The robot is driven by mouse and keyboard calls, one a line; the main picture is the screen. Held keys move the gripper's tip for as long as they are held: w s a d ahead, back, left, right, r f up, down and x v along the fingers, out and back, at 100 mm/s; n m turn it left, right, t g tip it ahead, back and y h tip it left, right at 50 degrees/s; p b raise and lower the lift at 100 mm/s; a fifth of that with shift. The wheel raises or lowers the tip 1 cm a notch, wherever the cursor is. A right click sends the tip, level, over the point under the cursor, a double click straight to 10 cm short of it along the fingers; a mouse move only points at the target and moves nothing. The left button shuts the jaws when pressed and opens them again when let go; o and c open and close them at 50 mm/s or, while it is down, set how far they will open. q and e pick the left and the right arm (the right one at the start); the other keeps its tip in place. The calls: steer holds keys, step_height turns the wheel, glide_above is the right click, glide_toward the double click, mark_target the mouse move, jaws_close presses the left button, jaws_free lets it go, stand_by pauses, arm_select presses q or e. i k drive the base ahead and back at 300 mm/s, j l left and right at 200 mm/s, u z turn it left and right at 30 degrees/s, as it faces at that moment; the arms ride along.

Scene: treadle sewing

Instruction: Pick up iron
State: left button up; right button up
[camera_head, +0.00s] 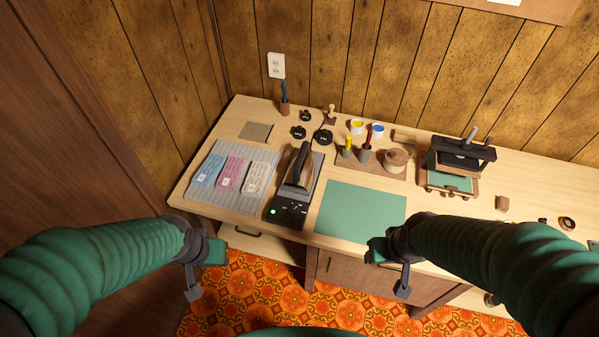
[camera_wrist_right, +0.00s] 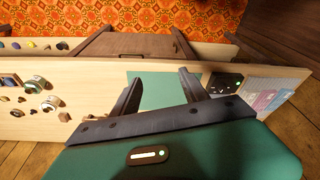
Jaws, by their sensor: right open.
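The iron (camera_head: 297,165), dark with a black handle, rests on a grey stand at the left part of the worktop. A black control panel (camera_head: 287,211) with a green light is at its front; the panel also shows in the right wrist view (camera_wrist_right: 223,83). The iron itself cannot be made out there. My left gripper (camera_head: 204,271) is open and empty, in front of the table and left of the iron. My right gripper (camera_head: 389,271) is open and empty, in front of the table and right of the iron; its spread fingers show in the right wrist view (camera_wrist_right: 160,92).
Behind are a wooden tool rack (camera_head: 376,163) and small black knobs (camera_head: 299,132). A black press (camera_head: 455,160) stands farther right.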

mark_target(298, 178)
steer(key=i+l+u, duration=0.25)
steer(key=l+u, duration=0.25)
steer(key=l, duration=0.2)
steer(key=i+l+u, duration=0.1)
steer(key=l+u, duration=0.15)
steer(key=l, duration=0.15)
